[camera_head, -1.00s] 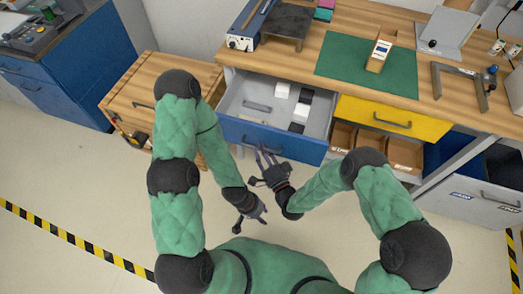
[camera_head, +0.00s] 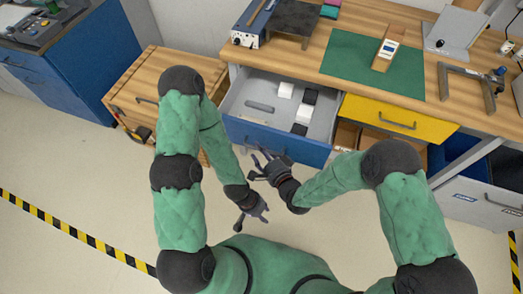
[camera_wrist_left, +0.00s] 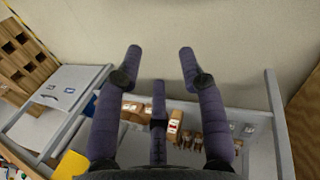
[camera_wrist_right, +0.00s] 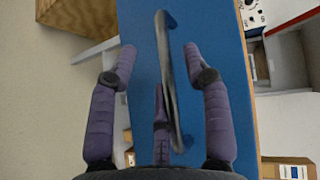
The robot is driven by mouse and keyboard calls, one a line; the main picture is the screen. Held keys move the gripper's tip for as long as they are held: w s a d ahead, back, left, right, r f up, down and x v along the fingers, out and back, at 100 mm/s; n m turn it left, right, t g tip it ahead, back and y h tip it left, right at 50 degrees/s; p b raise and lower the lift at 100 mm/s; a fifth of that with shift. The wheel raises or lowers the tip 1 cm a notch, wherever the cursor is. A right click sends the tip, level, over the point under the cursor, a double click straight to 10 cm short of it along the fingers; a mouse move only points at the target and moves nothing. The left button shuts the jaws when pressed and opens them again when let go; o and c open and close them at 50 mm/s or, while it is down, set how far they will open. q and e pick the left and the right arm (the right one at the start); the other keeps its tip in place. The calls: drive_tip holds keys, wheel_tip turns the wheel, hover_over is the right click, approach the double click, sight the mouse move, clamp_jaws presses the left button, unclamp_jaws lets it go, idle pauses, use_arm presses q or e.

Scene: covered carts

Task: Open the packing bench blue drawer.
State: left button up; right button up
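The packing bench's blue drawer (camera_head: 290,147) is pulled well out in the head view, and its grey inside shows. Its blue front and dark bar handle (camera_wrist_right: 168,80) fill the middle of the right wrist view. My right gripper (camera_head: 262,160) is just in front of the drawer front. Its fingers are spread on either side of the handle and do not look closed on it. My left gripper (camera_head: 252,212) is lower, away from the drawer, open and empty; its spread fingers show in the left wrist view (camera_wrist_left: 160,60).
White boxes (camera_head: 285,90), black boxes and a grey bar lie inside the drawer. A shut yellow drawer (camera_head: 395,117) is to its right. A wooden cabinet (camera_head: 135,95) stands to the left. The bench top (camera_head: 330,25) carries a green mat and equipment. Floor to the left is clear.

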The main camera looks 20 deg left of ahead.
sight(265, 130)
use_arm(q)
drive_tip(key=shift+w, duration=0.3)
use_arm(e)
drive_tip(key=w+r+t, duration=0.1)
drive_tip(key=r, duration=0.2)
drive_tip(key=r+t+y, duration=0.1)
drive_tip(key=r, duration=0.3)
drive_tip(key=w+r+t+y, duration=0.1)
drive_tip(key=r, duration=0.2)
drive_tip(key=shift+w+d+r+t, duration=0.1)
drive_tip(key=shift+w+r+t, duration=0.1)
drive_tip(key=shift+w+t, duration=0.2)
wheel_tip(265, 130, down, 9)
drive_tip(key=s+g+h, duration=0.2)
drive_tip(key=s+g, duration=0.1)
drive_tip(key=g, duration=0.1)
use_arm(q)
drive_tip(key=shift+s+f+b, duration=0.25)
drive_tip(key=shift+f+b, duration=0.05)
drive_tip(key=shift+b, duration=0.2)
use_arm(e)
drive_tip(key=s+d+f, duration=0.2)
drive_tip(key=s+d, duration=0.6)
drive_tip(key=s, duration=0.1)
drive_tip(key=shift+d+f, duration=0.25)
drive_tip(key=shift+f, duration=0.1)
drive_tip(key=shift+o, duration=0.3)
drive_tip(key=shift+s, duration=0.1)
